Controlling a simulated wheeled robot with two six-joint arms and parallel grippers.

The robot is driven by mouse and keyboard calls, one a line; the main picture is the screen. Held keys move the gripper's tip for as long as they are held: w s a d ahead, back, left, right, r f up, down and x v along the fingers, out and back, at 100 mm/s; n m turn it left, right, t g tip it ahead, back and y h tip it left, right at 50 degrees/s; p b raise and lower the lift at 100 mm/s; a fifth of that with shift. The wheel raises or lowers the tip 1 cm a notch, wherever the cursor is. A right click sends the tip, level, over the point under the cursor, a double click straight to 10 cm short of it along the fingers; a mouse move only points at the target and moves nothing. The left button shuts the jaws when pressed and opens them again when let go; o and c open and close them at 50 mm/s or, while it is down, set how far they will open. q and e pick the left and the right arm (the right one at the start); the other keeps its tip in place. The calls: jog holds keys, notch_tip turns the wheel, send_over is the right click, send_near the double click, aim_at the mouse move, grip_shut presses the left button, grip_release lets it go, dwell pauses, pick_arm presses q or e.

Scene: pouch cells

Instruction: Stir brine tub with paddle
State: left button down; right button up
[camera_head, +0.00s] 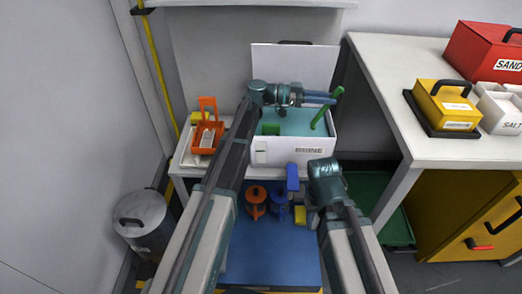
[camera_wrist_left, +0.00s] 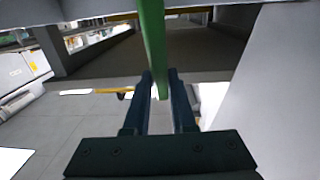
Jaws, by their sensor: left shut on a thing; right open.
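The white brine tub (camera_head: 287,153) stands on a low bench in the head view, holding blue-green liquid (camera_head: 288,118). My left gripper (camera_head: 326,98) is over the tub's right part, shut on the green paddle (camera_head: 323,117). The paddle leans, its top to the upper right and its lower end meeting the liquid; what lies under the surface is hidden. In the left wrist view the paddle (camera_wrist_left: 152,42) passes between the fingers (camera_wrist_left: 160,82). My right gripper (camera_head: 311,216) is lower, in front of the tub, open; its fingers are hard to make out.
A raised white lid or panel (camera_head: 295,68) stands behind the tub. A small green block (camera_head: 270,129) is at the liquid's left. An orange holder (camera_head: 207,125) stands left of the tub. Orange (camera_head: 256,199) and blue (camera_head: 278,204) items sit below. A white table (camera_head: 420,60) is right.

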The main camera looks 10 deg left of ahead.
pick_arm(q)
notch_tip(320, 180, up, 12)
jog(key=p, duration=1.1)
pick_arm(e)
notch_tip(320, 180, up, 12)
dwell(0.8)
pick_arm(q)
jog(key=shift+s, duration=0.1)
pick_arm(e)
jog(key=shift+s, duration=0.15)
